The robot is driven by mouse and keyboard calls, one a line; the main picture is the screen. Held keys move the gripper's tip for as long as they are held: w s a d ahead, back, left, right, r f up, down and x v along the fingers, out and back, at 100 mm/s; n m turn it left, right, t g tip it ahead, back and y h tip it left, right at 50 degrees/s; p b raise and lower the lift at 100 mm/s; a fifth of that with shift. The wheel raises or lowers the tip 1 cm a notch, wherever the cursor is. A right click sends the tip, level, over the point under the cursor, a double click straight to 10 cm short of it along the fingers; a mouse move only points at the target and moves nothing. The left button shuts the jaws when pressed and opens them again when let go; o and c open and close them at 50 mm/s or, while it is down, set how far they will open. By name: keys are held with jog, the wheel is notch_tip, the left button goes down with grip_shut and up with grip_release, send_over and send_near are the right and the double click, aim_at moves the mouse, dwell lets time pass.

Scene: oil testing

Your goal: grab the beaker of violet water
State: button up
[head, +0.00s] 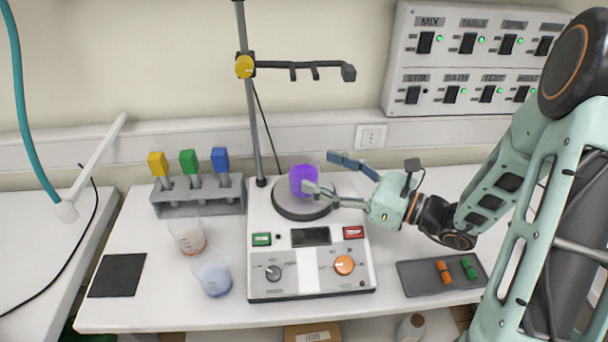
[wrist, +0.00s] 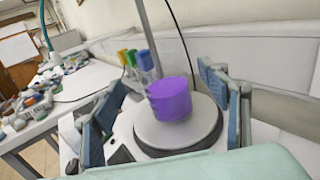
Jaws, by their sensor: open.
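The beaker of violet water (head: 303,181) stands upright on the round plate (head: 290,211) of the white stirrer machine. My gripper (head: 318,172) reaches in from the right at the beaker's height and is open. In the head view one finger is behind the beaker's right side and the other passes near its front right. In the wrist view the violet beaker (wrist: 170,99) shows ahead between the two spread fingers (wrist: 165,112), with a gap on each side. I cannot tell how far the fingertips reach along the beaker.
A stand pole (head: 248,110) with a clamp arm rises behind the plate. A rack (head: 198,196) with yellow, green and blue-topped tools stands left. Two beakers (head: 188,237) (head: 213,274) stand front left. A dark tray (head: 425,286) with orange and green pieces lies front right. A switch panel (head: 470,62) hangs behind.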

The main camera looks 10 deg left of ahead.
aim_at(291, 157)
jog(key=x, duration=0.3)
jog(key=p+x, duration=0.1)
jog(key=shift+w+a+r, duration=0.15)
jog(key=shift+a+r, duration=0.1)
jog(key=shift+r, duration=0.1)
jog(key=shift+w+a+f, duration=0.1)
jog(key=shift+w+a, duration=0.1)
jog(key=shift+a, duration=0.15)
jog(key=c, duration=1.5)
